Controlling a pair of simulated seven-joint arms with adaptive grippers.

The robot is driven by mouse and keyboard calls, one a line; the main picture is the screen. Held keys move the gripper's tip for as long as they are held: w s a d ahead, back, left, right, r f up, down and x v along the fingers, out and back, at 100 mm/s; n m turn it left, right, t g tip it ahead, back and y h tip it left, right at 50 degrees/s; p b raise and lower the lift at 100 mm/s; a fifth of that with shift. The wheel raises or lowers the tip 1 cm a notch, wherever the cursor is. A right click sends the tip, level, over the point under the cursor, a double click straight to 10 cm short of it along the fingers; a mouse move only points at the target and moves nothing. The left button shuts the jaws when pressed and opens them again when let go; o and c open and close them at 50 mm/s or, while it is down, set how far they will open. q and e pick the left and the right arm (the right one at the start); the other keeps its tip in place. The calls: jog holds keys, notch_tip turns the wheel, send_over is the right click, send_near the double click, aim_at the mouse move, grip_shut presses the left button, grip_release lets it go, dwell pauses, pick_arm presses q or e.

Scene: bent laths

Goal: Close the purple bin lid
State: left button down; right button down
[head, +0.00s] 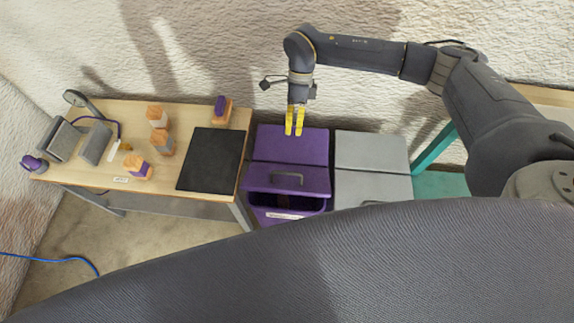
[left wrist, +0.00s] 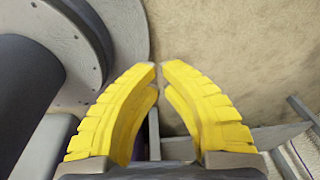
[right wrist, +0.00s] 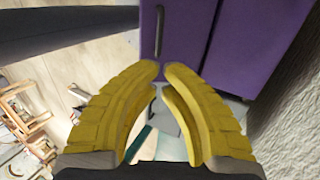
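The purple bin (head: 316,205) stands right of the workbench. Its lid has a flat rear panel (head: 291,142) and a front flap (head: 261,180) with a grey handle (head: 288,178). The flap stands ajar, and a dark opening (head: 287,203) shows below it. My right gripper (head: 294,133) points down above the rear panel, behind the handle, and looks empty. Its yellow fingertips nearly meet in the right wrist view (right wrist: 162,68), where the purple lid and handle show beyond. My left gripper (left wrist: 159,67) also has nearly meeting fingertips, holds nothing, and faces the floor; it is hidden in the head view.
A grey-lidded bin (head: 372,151) stands directly right of the purple one. A textured wall runs close behind the bins. A blue cable (head: 60,259) lies on the floor.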

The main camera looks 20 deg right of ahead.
pick_arm(q)
jog(key=shift+s+d+f, duration=0.1)
jog(key=shift+s+d, duration=0.8)
jog(key=shift+d, duration=0.25)
pick_arm(e)
send_near(290, 187)
jog(key=shift+h, duration=0.3)
jog(key=f, duration=0.2)
jog(key=w+f, duration=0.1)
jog(key=f, duration=0.1)
jog(key=shift+a+f, duration=0.15)
jog(key=shift+s, duration=0.1)
jog(key=shift+s+a+f, duration=0.3)
jog(key=shift+s+f, duration=0.3)
jog(key=shift+s, duration=0.1)
jog(key=shift+s+a+f, duration=0.3)
jog(key=shift+s+f, duration=0.35)
jog(key=shift+s, duration=0.05)
jog(key=x, duration=0.3)
jog(key=shift+s+a+f, duration=0.15)
jog(key=shift+s+a, duration=0.05)
jog(key=shift+s, duration=0.3)
jog(key=shift+x, duration=1.45)
jog(key=shift+s, duration=0.1)
